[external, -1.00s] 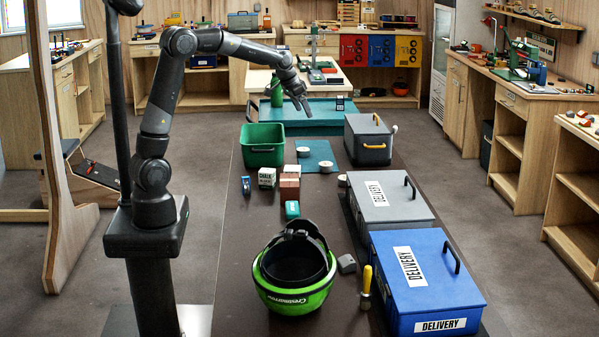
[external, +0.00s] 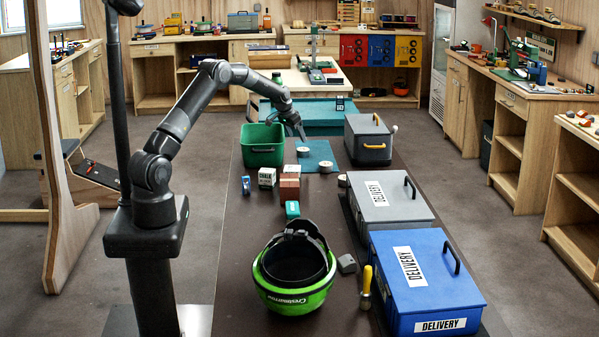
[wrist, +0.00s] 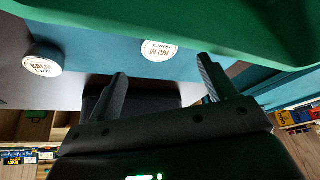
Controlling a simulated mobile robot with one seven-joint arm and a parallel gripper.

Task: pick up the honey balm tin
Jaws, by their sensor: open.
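Small round white-lidded balm tins stand by the teal mat. In the external view one tin (external: 303,152) is nearest the green bin, another (external: 325,167) sits nearer the camera, and a third (external: 342,180) lies beyond the mat. In the wrist view a tin (wrist: 158,50), whose partly legible label seems to read honey balm, lies ahead, between the lines of my fingers. Another balm tin (wrist: 43,60) is at the left, its flavour word unclear. My gripper (wrist: 162,70) is open and empty. In the external view my gripper (external: 300,138) hangs above the mat, just behind the nearest tin.
The green bin (external: 262,146) is left of the tins; its green wall (wrist: 240,25) fills the top of the wrist view. A grey toolbox (external: 368,140) stands right. Boxes, a helmet (external: 295,272) and delivery cases occupy the table nearer the camera.

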